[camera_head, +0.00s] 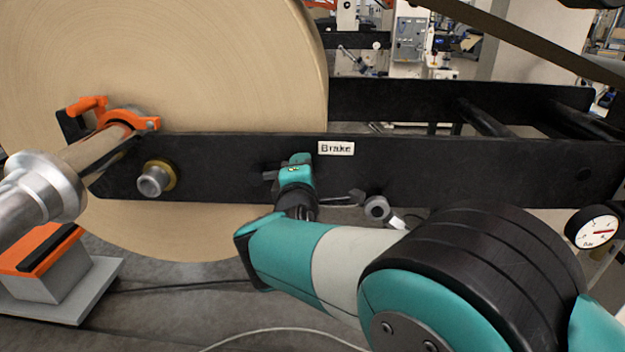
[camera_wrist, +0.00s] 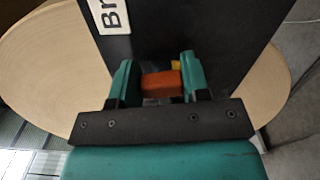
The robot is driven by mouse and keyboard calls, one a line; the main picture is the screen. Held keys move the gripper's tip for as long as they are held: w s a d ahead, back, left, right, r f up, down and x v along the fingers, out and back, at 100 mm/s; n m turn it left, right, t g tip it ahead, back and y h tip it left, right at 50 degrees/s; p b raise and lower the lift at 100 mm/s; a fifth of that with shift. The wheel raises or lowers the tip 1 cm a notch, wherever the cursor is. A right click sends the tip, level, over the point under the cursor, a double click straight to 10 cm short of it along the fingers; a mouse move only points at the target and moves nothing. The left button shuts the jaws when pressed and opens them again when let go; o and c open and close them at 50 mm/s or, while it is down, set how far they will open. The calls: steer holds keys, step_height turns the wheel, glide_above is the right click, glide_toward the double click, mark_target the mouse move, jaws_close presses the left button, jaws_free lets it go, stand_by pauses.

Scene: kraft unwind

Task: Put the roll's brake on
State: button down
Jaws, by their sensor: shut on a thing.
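The big kraft roll (camera_head: 170,60) stands on its shaft (camera_head: 85,160) at the left, behind a black frame beam (camera_head: 460,170). A white "Brake" label (camera_head: 336,148) is on the beam; part of it shows in the wrist view (camera_wrist: 109,14). My gripper (camera_head: 284,174) is at the beam, just below and left of the label. In the wrist view my gripper (camera_wrist: 160,83) has its two teal fingers on either side of an orange brake handle (camera_wrist: 161,84), shut on it. A small yellow part (camera_wrist: 176,65) shows behind the handle. In the head view my gripper hides the handle.
A brass-ringed metal stub (camera_head: 155,177) sticks out of the beam left of my gripper. A round metal fitting (camera_head: 376,207) is to its right. A pressure gauge (camera_head: 593,228) is at the far right. An orange clamp (camera_head: 112,113) sits around the shaft.

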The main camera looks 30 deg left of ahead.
steer(key=shift+f+m+b, duration=0.9)
steer(key=shift+b, duration=0.2)
steer(key=shift+s, duration=0.1)
steer(key=c, duration=0.6)
jaws_free()
